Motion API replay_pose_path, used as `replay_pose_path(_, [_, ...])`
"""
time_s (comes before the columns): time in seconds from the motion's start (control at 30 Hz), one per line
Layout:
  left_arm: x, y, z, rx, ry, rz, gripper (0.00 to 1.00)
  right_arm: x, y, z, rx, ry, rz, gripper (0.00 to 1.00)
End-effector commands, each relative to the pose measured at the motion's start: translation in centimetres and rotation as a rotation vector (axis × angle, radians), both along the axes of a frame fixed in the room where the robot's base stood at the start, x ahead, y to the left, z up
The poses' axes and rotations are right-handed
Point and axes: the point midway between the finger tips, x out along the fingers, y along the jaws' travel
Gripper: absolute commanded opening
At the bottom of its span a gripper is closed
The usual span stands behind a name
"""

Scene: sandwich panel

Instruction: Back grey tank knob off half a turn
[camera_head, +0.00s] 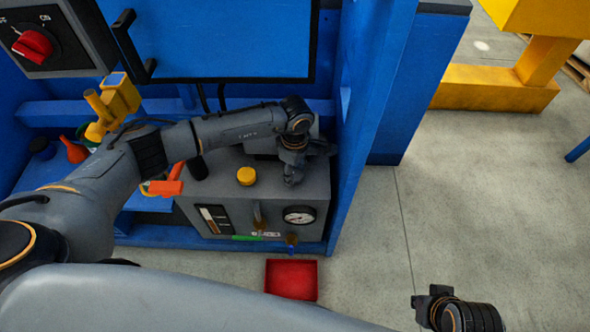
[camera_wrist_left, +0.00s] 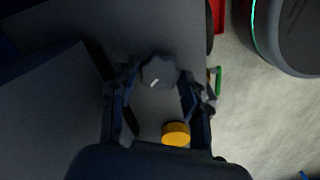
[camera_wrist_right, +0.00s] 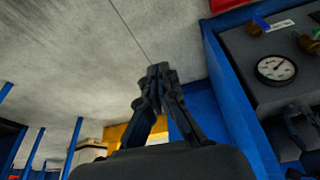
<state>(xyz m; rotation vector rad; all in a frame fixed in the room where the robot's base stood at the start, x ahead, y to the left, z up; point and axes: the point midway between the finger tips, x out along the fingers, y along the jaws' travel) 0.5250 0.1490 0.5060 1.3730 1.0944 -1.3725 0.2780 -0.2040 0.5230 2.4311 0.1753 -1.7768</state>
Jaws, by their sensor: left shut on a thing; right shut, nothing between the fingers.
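The grey tank (camera_head: 217,182) stands in the blue cabinet, with a round gauge (camera_head: 299,215) on its front and a yellow cap (camera_head: 246,176) on top. My left gripper (camera_head: 292,175) points down at the right part of the tank's top. In the left wrist view the grey knob (camera_wrist_left: 158,71), with a pale mark on its face, sits between the fingers, which are shut on it. The gripper mostly hides the knob in the head view. My right gripper (camera_head: 428,302) is shut and empty over the floor at the lower right; its fingers meet in the right wrist view (camera_wrist_right: 158,72).
A red tray (camera_head: 291,279) is on the floor before the tank. Small taps and a green handle (camera_head: 248,238) project from the tank's front. A blue cabinet wall (camera_head: 365,110) rises close right of my left gripper.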

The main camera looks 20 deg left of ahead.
Motion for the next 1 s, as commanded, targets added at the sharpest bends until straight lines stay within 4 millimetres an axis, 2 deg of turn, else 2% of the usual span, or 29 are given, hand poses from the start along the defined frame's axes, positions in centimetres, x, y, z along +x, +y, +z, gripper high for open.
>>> replay_pose_path(0.3, [0.0, 0.0, 0.1, 0.0, 0.0, 0.3, 0.15, 0.3, 0.0, -1.8, -0.002, 0.015, 0.002, 0.0])
replay_pose_path(1.0, [-0.1, 0.0, 0.1, 0.0, 0.002, 0.965, 0.15, 0.5, 0.3, -9.3, -0.003, 0.059, 0.007, 0.0])
